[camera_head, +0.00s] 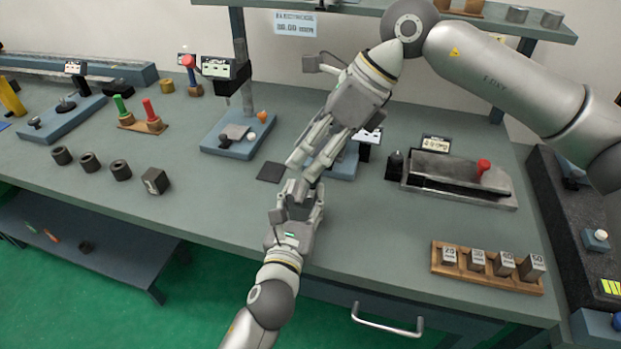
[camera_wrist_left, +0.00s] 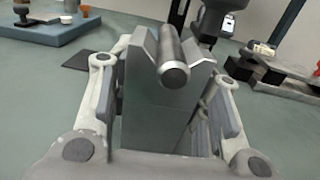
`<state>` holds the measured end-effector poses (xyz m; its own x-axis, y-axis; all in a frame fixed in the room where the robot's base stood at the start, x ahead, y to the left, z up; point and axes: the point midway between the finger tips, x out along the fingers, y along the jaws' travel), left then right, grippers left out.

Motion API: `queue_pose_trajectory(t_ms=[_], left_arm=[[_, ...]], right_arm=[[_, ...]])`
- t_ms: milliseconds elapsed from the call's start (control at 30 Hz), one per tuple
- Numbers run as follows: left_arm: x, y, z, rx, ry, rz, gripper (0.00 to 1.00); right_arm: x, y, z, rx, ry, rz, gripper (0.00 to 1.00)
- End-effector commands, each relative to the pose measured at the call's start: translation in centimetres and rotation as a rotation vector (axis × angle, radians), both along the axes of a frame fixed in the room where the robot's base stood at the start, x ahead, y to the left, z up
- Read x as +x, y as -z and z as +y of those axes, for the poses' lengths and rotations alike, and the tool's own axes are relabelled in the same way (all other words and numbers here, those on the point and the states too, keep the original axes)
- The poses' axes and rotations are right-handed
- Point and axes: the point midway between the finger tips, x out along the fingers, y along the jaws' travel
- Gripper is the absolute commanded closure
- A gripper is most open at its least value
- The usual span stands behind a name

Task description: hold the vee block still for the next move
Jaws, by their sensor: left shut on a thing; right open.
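The vee block (camera_wrist_left: 150,112) is a grey block with a V groove in its top, in the left wrist view. A round metal bar (camera_wrist_left: 172,62) lies in the groove, its end face toward the camera. My left gripper (camera_head: 299,193) is shut on the block, with a finger on each side; the wrist view shows both fingers (camera_wrist_left: 165,100). In the head view the block is mostly hidden between the grippers. My right gripper (camera_head: 307,160) is open, just above and behind the left one; whether it touches the block or bar I cannot tell.
A dark square pad (camera_head: 271,172) lies left of the grippers. A blue-based fixture (camera_head: 343,163) stands behind them, partly hidden. A grey vise-like unit (camera_head: 455,178) stands right, a wooden rack of weights (camera_head: 487,266) at front right. Several dark rings (camera_head: 90,163) stand left. The front middle table is clear.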

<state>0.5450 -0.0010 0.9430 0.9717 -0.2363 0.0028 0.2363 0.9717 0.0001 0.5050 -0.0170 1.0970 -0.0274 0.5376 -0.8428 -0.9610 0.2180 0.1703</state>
Motion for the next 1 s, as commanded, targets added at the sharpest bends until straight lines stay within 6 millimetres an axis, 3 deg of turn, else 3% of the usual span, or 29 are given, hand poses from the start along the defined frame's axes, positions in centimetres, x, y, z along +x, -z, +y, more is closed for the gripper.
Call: queue_pose_trajectory(t_ms=[33,200,500,767,1000], left_arm=[[-0.1,0.7,0.0,0.003,-0.001,0.014,0.85],[-0.1,0.7,0.0,0.004,-0.001,0.015,0.85],[-0.1,0.8,0.0,0.005,-0.001,0.016,0.85],[-0.1,0.8,0.0,0.004,-0.001,0.017,0.85],[-0.1,0.9,0.0,0.004,-0.001,0.017,0.85]], right_arm=[[-1.0,1.1,1.1,0.068,0.024,0.058,0.55],[-4.0,2.0,4.9,0.319,0.148,0.272,0.55],[-7.6,0.7,8.1,0.707,0.415,0.734,0.55],[-8.0,-0.7,7.3,0.985,0.687,1.185,0.55],[-7.1,-0.4,4.2,1.203,0.964,1.622,0.55]])
